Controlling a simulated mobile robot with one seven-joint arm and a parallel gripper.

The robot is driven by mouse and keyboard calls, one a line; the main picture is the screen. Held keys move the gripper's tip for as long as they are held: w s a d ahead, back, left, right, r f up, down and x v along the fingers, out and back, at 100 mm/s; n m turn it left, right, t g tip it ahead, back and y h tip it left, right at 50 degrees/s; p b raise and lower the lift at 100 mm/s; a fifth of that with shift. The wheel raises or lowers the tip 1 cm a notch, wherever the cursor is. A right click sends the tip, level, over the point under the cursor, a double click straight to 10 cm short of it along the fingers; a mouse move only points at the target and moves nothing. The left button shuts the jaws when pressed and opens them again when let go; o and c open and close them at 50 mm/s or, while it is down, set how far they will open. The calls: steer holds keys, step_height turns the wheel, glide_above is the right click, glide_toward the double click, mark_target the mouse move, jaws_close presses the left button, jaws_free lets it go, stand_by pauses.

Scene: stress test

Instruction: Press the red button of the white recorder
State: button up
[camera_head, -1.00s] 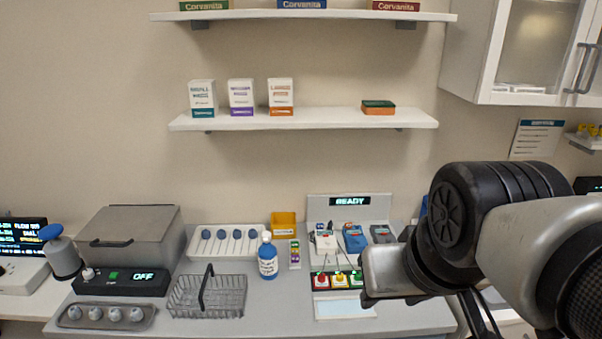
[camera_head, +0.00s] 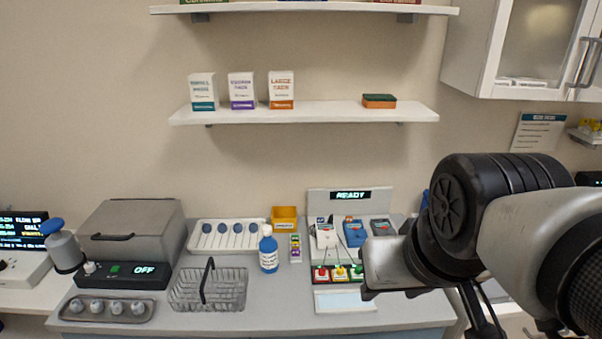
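A white handheld device (camera_head: 326,237), which looks like the white recorder, leans in a pale stand (camera_head: 318,202) whose display reads READY. A blue device (camera_head: 355,234) and a grey device (camera_head: 381,228) stand to its right. In front is a dark strip with a red button (camera_head: 321,274), a yellow button (camera_head: 340,273) and a green button (camera_head: 357,272). Thin cords run between the devices and the buttons. My gripper (camera_head: 368,287) is just right of the green button in the picture. Its fingers are not clear, and whether it touches anything cannot be told.
A pale pad (camera_head: 344,301) lies in front of the buttons. A shelf (camera_head: 330,113) hangs above. Bare counter shows around the bottle.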

jaws_close()
stand_by(1.6)
